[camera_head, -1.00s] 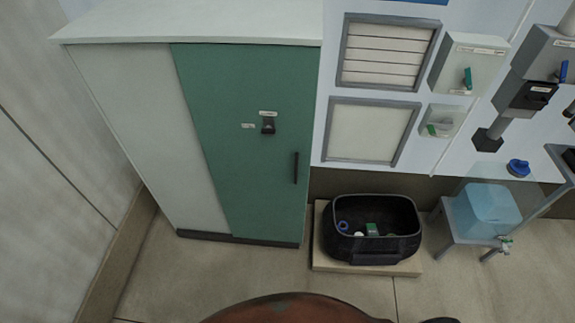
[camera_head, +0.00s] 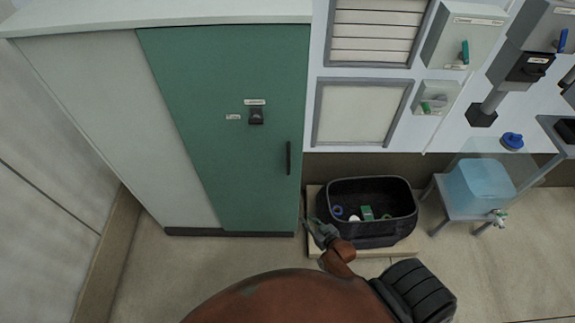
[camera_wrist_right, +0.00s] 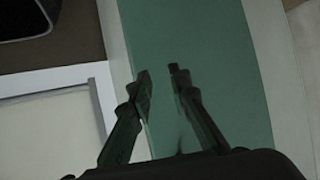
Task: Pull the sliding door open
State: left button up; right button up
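The green sliding door (camera_head: 215,165) is the right front panel of a white-topped cabinet, beside a pale grey panel (camera_head: 120,130). Its black vertical bar handle (camera_head: 289,158) is near the door's right edge. My right gripper (camera_head: 312,231) is low, just right of the door's bottom right corner and below the handle, apart from it. In the right wrist view the fingers (camera_wrist_right: 160,74) are apart and empty, with the green door (camera_wrist_right: 205,60) behind them. I cannot make out the handle in that view. My left gripper is not in view.
A black lock or latch (camera_head: 256,116) with small labels sits on the door. A black bin (camera_head: 370,230) stands on a low base close to my right gripper. A stand with a blue container (camera_head: 480,188) is farther right. The floor before the door is clear.

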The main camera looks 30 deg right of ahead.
jog(key=w+r+t, duration=0.2)
jog(key=w+r, duration=0.1)
jog(key=r, duration=0.4)
jog(key=w+r+t, duration=0.1)
jog(key=w+r, duration=0.2)
jog(key=r, duration=0.5)
notch_tip(320, 180, up, 10)
jog(key=t+b, duration=0.1)
jog(key=t, duration=0.2)
send_over(289, 173)
jog(key=shift+w+d+f, duration=0.1)
jog(key=shift+w+d, duration=0.05)
jog(key=shift+w, duration=0.25)
jog(key=shift+c, duration=0.7)
grip_shut()
